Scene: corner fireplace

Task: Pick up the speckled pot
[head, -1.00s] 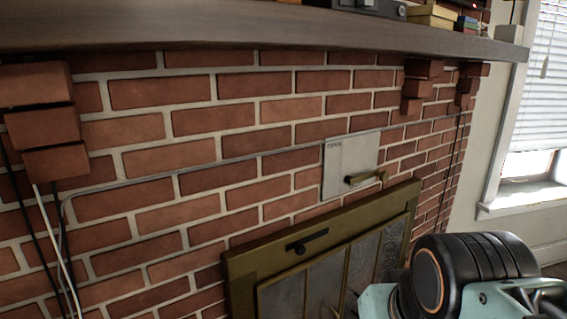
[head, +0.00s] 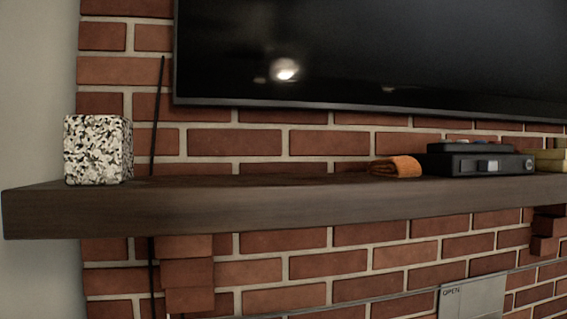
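The speckled pot (head: 97,150) is a squarish block shape with black, white and tan flecks. It stands upright near the left end of the dark wooden mantel (head: 200,208), in front of the brick wall. Its top opening cannot be made out from this angle. My gripper is not in the head view now, and nothing touches the pot.
A dark television (head: 370,55) hangs above. The mantel between pot and cloth is clear.

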